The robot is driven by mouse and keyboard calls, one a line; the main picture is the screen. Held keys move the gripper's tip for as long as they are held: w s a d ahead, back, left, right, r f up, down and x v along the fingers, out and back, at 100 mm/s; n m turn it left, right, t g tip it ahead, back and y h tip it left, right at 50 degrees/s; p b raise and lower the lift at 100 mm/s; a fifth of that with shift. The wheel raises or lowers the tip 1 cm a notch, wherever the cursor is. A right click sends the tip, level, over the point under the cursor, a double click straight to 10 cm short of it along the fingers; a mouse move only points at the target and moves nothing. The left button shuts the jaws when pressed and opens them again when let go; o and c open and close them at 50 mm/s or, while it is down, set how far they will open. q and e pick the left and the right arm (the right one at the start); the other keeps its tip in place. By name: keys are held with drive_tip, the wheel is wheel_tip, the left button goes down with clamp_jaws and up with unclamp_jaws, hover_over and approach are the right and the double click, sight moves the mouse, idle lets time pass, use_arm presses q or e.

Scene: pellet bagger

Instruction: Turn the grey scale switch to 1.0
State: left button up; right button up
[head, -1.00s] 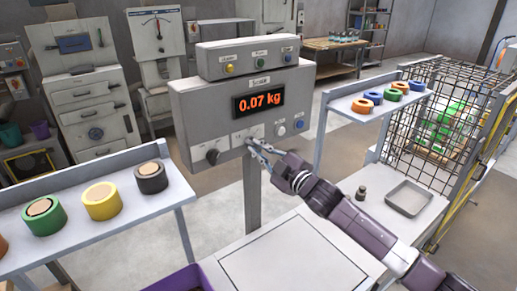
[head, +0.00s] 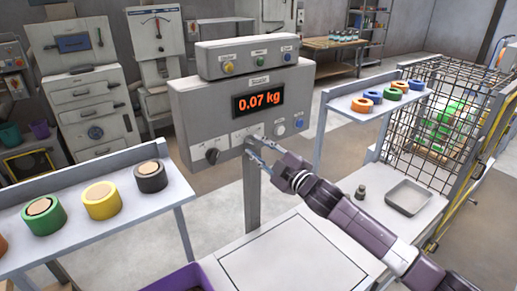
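The grey scale box (head: 181,105) stands on a post and its display (head: 258,100) reads 0.07 kg. A black knob (head: 212,156) sits at the lower left of its front. My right gripper (head: 251,146) reaches up from the lower right, its fingertips at the lower middle of the front, by the white label panels. The grey switch is not clearly visible; the fingertips cover that spot. I cannot tell whether they are closed on it or only around it. My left gripper is out of view.
A button box (head: 240,60) tops the scale. Shelves with tape rolls stand left (head: 75,237) and right (head: 345,98). A wire cage (head: 425,110) is far right.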

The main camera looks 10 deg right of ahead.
drive_tip(key=v, duration=1.2)
drive_tip(key=shift+f, duration=0.15)
